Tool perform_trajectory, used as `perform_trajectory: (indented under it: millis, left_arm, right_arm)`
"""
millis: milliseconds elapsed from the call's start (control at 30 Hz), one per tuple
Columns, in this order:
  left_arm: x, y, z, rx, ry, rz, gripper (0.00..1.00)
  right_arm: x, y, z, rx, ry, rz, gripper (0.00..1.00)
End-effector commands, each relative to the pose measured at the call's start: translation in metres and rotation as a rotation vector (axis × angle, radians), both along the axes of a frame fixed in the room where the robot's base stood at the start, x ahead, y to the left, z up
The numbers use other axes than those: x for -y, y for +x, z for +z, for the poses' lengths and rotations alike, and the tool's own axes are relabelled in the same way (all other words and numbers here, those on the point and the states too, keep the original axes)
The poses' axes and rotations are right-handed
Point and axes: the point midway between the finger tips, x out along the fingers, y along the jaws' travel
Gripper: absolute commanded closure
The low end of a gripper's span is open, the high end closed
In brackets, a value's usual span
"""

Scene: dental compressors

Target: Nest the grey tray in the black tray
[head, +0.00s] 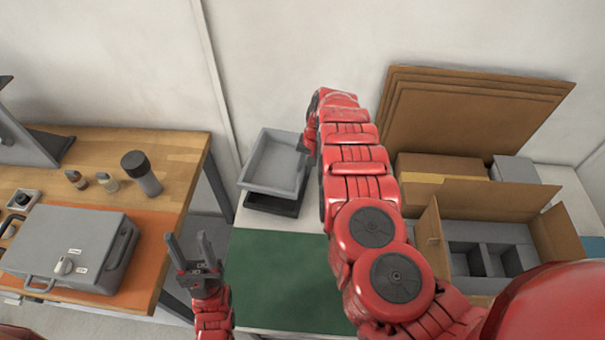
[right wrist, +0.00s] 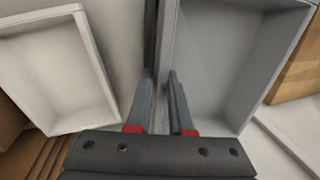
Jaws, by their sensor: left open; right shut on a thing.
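The grey tray (head: 264,187) is at the back of the table, left of my right arm, with its open side up. The black tray (head: 275,206) shows only as a dark strip below its front; the grey tray hides the rest. I cannot tell whether the two touch. My right gripper (right wrist: 158,90) is shut on a side wall of the grey tray (right wrist: 225,70); in the head view my arm mostly hides this gripper. My left gripper (head: 198,248) is open and empty, fingers up, between the wooden bench and the green mat.
The green mat (head: 280,275) is clear in front of the trays. To the right stand an open cardboard box (head: 432,235) with grey compartments and leaning cardboard sheets (head: 470,115). On the wooden bench (head: 185,150) lie a grey case (head: 75,240) and several bottles.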

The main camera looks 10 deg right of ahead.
Motion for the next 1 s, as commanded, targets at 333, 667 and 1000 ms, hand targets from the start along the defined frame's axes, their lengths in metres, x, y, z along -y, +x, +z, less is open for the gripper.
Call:
perform_trajectory:
  millis: [333,667,1000]
  left_arm:
    - [0.0,0.0,-0.014,0.0,0.0,0.0,0.5]
    - [0.0,0.0,-0.033,0.0,0.0,0.0,0.5]
    - [0.0,0.0,-0.053,0.0,0.0,0.0,0.5]
  right_arm:
    - [0.0,0.0,-0.019,0.001,0.001,0.0,1.0]
    - [0.0,0.001,-0.044,0.005,0.0,0.0,1.0]
    - [-0.001,0.001,-0.07,0.003,0.002,0.001,1.0]
